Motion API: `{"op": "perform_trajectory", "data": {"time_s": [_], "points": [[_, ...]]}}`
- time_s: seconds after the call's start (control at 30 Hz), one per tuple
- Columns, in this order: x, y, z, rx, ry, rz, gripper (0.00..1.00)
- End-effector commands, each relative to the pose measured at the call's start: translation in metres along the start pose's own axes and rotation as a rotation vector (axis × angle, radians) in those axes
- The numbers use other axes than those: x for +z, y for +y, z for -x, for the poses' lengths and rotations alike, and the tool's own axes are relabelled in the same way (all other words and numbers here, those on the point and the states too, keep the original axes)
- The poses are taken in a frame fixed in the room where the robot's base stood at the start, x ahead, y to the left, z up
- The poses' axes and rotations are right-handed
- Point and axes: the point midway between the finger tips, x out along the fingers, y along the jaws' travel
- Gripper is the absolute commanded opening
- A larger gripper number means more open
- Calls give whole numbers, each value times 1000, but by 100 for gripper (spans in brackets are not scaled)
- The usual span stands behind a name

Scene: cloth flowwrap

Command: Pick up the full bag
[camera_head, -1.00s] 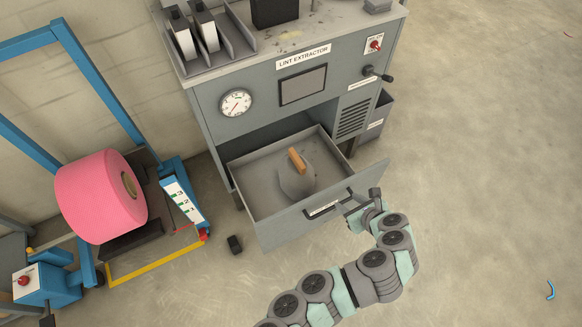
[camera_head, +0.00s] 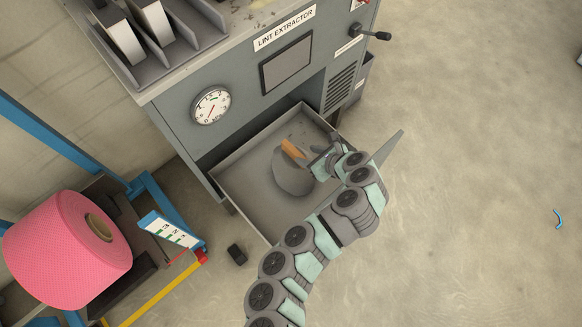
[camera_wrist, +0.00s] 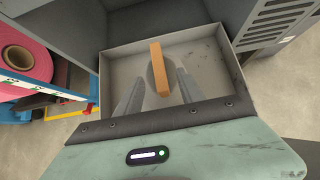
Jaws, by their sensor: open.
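A grey, rounded bag (camera_head: 290,180) with an orange-brown bar (camera_head: 293,148) along its top sits in the open drawer (camera_head: 238,207) of the lint extractor. In the wrist view the bar (camera_wrist: 158,68) stands out in front of the bag, most of which is hidden. My gripper (camera_head: 314,160) is over the drawer, just right of the bag. In the wrist view my gripper (camera_wrist: 160,80) has its two fingers apart, with the bar between them in the picture. I cannot tell whether they touch it.
The lint extractor cabinet (camera_head: 250,125) rises behind the drawer, with a lever (camera_head: 370,33) on its right. A pink roll (camera_head: 65,250) on a blue frame stands at the left. A small black object (camera_head: 237,253) lies on the floor.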

Motion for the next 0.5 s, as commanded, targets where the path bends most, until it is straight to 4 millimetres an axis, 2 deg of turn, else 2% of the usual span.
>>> {"op": "perform_trajectory", "data": {"time_s": [0.03, 0.2, 0.37, 0.5], "points": [[-2, 2, -10, 6, 1, 1, 45], [-2, 1, -37, 4, 0, 2, 45], [-2, 2, -49, 5, 0, 1, 45], [-6, 2, -66, 2, 0, 2, 45]]}}
